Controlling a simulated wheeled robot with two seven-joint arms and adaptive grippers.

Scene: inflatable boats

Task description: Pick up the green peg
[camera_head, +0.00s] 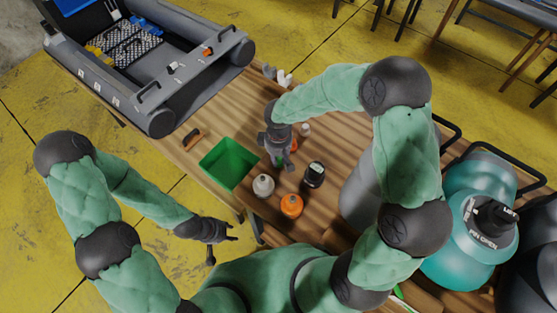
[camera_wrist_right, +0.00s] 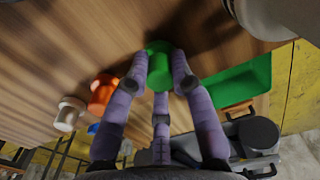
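The green peg (camera_wrist_right: 159,66) is at the upper middle of the right wrist view, between the fingertips of my right gripper (camera_wrist_right: 160,77). The fingers press close against its sides, and the third finger is below it. I cannot tell if the peg is clear of the table. My left gripper (camera_head: 225,241) is empty, with fingers apart, off the table's near side.
A green bin (camera_head: 228,164) stands left of my right gripper on the wooden table (camera_head: 238,101). A white jar (camera_head: 263,186), an orange jar (camera_head: 291,205) and a dark jar (camera_head: 314,174) stand close by. A grey inflatable boat (camera_head: 185,99) lies at the upper left, teal tanks (camera_head: 465,268) at the right.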

